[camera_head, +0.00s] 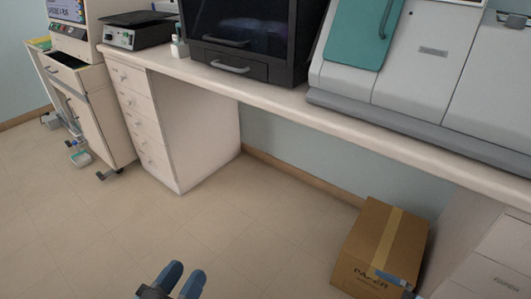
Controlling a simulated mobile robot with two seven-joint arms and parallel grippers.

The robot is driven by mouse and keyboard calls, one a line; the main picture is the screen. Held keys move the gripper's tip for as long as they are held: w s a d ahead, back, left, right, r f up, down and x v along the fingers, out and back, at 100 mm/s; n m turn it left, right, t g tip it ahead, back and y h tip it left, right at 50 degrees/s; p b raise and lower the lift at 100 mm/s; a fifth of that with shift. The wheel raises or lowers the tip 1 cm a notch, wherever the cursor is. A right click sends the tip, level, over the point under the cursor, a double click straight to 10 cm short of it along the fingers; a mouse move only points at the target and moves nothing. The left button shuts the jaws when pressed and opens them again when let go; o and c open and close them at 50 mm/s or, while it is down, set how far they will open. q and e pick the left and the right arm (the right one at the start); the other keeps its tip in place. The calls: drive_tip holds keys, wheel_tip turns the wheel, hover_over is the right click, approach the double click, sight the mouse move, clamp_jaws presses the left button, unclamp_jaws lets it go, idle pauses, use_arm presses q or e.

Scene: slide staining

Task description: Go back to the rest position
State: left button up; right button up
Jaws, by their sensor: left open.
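My left gripper (181,278) shows at the bottom edge, left of the middle, with two blue fingertips on a dark body. Its fingers are apart, with nothing between them. It is in front of bare floor and touches nothing that I can see. Most of my left arm is out of the picture. My right gripper is not in view.
A long bench (270,92) with drawers (139,118) and lab machines runs across the back. A cardboard box (374,247) stands on the floor at the right, under the bench. A cart (103,125) stands at the left. The middle floor (215,225) is clear.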

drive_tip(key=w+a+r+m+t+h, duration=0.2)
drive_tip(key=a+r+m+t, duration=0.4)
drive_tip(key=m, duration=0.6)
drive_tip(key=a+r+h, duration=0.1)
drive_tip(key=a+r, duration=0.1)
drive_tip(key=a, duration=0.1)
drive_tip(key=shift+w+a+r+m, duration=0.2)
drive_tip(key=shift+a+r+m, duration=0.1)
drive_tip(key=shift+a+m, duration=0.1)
